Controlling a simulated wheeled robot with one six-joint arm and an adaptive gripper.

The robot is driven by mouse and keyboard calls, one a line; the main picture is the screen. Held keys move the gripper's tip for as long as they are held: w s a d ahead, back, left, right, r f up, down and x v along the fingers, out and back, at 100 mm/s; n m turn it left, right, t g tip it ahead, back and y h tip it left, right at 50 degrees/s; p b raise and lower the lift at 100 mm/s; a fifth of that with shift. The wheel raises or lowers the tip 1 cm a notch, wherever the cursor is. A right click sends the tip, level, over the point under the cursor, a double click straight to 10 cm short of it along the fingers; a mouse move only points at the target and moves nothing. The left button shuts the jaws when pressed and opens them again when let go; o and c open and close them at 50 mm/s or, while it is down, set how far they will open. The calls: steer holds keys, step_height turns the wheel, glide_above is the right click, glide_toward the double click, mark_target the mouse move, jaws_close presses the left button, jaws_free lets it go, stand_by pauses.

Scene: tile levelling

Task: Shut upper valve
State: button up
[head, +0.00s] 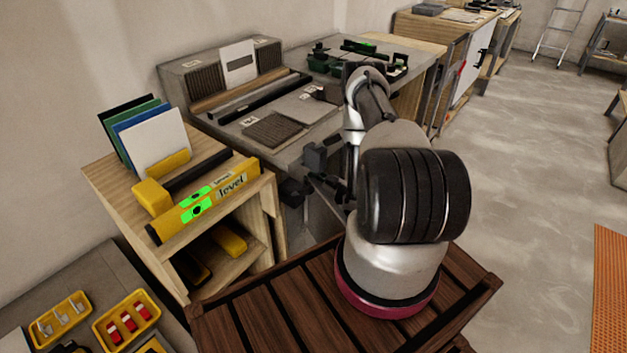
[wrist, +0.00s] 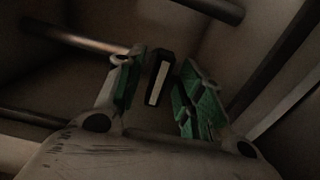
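No valve can be clearly made out in either view. In the wrist view my gripper (wrist: 162,62) is open, with a green-padded finger on each side. A narrow upright bar with a black edge and a pale face (wrist: 156,84) shows between the fingers, with gaps on both sides. I cannot tell whether it is a valve handle or how far beyond the fingertips it is. In the head view my arm bends down beside the grey workbench (head: 322,128), and the gripper end is dark and partly hidden near the bench's front.
Dark bars or pipes cross the wrist view at the top (wrist: 214,9), left (wrist: 72,38) and right (wrist: 275,62). In the head view a wooden shelf (head: 232,277) with a yellow level (head: 215,199) stands left of my arm. Open floor (head: 530,150) lies to the right.

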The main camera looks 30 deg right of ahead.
steer(key=v, duration=1.1)
steer(key=shift+s, duration=0.4)
steer(key=shift+d, duration=0.1)
